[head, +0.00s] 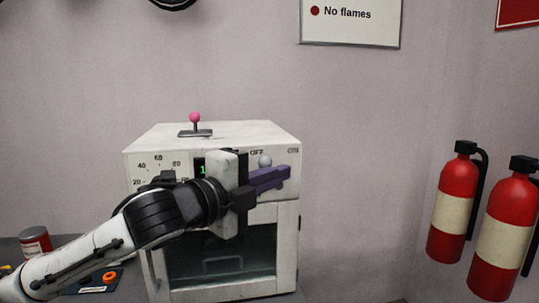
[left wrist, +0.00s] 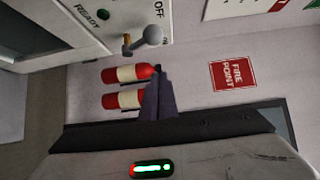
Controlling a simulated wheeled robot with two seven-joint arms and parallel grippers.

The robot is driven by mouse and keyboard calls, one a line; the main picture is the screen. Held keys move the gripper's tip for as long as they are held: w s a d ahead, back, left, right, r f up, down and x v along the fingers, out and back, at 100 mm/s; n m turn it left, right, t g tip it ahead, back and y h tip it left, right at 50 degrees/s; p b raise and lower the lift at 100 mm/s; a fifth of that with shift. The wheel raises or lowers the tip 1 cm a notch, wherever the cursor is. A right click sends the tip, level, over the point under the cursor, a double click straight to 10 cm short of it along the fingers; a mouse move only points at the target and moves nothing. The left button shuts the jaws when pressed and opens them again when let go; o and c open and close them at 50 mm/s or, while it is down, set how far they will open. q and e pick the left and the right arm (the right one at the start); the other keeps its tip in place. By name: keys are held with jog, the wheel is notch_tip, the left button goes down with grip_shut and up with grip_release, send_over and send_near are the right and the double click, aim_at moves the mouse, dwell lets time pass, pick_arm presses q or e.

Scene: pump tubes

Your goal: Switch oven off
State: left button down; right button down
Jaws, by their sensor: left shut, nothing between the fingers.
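The oven (head: 285,240) is a white box with a glass door against the wall. On its front panel a lever with a grey ball tip (head: 265,161) sits below the OFF label and left of the ON label. Its ball (left wrist: 151,36) and short stem also show in the left wrist view, near the OFF lettering. My left gripper (head: 288,173) is shut and empty, with its purple fingers in front of the panel just below the ball. The left wrist view shows the fingertips (left wrist: 158,78) apart from the ball in the picture. Contact is unclear in the head view. My right gripper is not in view.
My left arm hides part of the dial and green display. A pink-tipped lever (head: 195,118) stands on the oven top. A red can (head: 35,242) is at left. Two fire extinguishers (head: 452,205) hang at right. The space between oven and extinguishers is clear.

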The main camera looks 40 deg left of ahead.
pick_arm(q)
jog(key=shift+w+a, duration=0.65)
jog(key=shift+a, duration=0.25)
jog(key=shift+w+a, duration=0.6)
jog(key=shift+a, duration=0.3)
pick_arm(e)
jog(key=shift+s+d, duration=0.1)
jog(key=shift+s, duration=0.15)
